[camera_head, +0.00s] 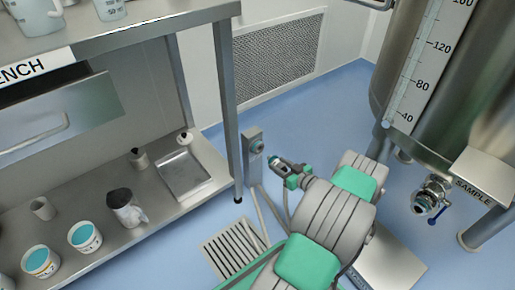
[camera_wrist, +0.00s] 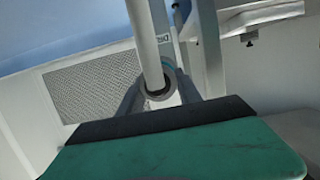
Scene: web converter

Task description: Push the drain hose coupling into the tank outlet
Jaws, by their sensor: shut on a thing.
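My gripper (camera_head: 280,165) is in the middle of the head view, just right of a short grey post. It is shut on the drain hose coupling (camera_head: 273,161), a small grey piece mostly hidden by the fingers. In the wrist view the coupling (camera_wrist: 159,92) shows as a dark grey ring between the fingers, with a pale hose (camera_wrist: 147,45) running away from it. The tank outlet (camera_head: 431,190), a metal valve fitting with a blue handle, is low on the steel tank (camera_head: 440,95) at the right. The coupling is well apart from the outlet.
The grey post (camera_head: 253,170) with a round teal-ringed fitting stands close left of my gripper. A floor grate (camera_head: 235,248) lies below it. A steel bench (camera_head: 130,225) with tubs and jugs fills the left. A SAMPLE shelf (camera_head: 487,175) juts out near the outlet. Blue floor is clear behind.

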